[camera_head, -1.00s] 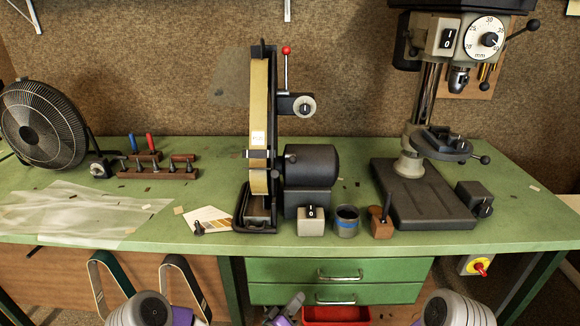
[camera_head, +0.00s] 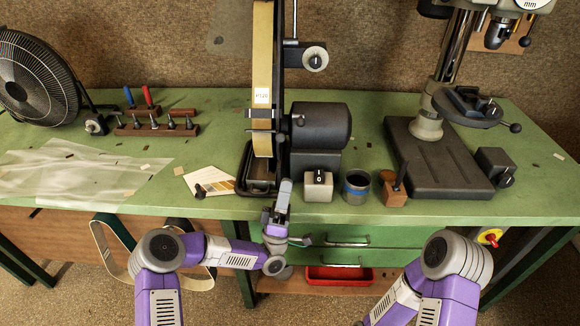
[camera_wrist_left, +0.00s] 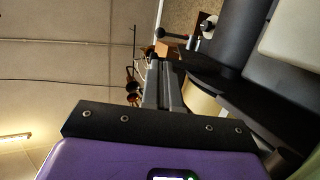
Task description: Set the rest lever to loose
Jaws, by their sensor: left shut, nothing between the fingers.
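The belt grinder stands at the middle of the green bench, with its upright belt (camera_head: 262,80) facing me. A small black-knobbed lever (camera_head: 299,120) sticks out beside the belt, next to the motor; it looks like the rest lever, but I cannot read its setting. My left gripper (camera_head: 284,186) is shut and empty, low in front of the grinder's base near the bench's front edge, apart from the lever. In the left wrist view the fingers (camera_wrist_left: 161,85) are together, with a dark ball-ended lever (camera_wrist_left: 160,33) beyond them. My right gripper is out of view.
Right of the grinder base are a switch box (camera_head: 318,186), a dark cup (camera_head: 356,187) and a wooden block (camera_head: 393,190). The drill press base (camera_head: 440,160) stands further right. A sanding card (camera_head: 208,180) lies left.

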